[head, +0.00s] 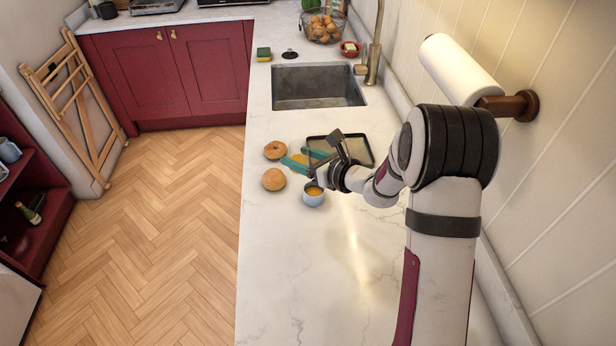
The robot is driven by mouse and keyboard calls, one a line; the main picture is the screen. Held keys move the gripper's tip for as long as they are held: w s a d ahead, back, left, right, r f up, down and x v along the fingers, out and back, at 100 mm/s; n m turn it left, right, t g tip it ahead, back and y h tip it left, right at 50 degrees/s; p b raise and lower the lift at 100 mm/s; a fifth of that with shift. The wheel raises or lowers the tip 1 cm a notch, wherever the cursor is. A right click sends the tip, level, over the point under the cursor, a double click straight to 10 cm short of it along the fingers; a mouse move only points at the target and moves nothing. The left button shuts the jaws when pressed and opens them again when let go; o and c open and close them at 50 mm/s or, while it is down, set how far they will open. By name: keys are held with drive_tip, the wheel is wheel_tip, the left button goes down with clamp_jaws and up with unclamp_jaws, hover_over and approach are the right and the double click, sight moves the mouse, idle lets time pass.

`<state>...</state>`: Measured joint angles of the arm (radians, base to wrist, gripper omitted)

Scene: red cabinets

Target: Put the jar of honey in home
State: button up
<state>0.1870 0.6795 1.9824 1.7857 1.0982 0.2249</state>
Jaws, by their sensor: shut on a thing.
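My gripper (294,156) has two teal fingers, low over the white counter and pointing left. They are shut on a small yellow-orange thing (299,158), which looks like the jar of honey; the fingers partly hide it and its label cannot be read. A small pale cup (313,198) with orange contents stands on the counter just below the gripper in the picture. No place marked as home can be made out.
Two doughnut-like buns (274,150) (273,180) lie left of the gripper, near the counter edge. A dark-rimmed tray (358,150) lies behind the gripper. The sink (317,88) is farther back. The near counter (300,270) is clear.

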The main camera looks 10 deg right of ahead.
drive_tip(key=shift+s+a+r+n, duration=0.1)
drive_tip(key=shift+s+r+n, duration=0.1)
drive_tip(key=shift+r+n, duration=0.3)
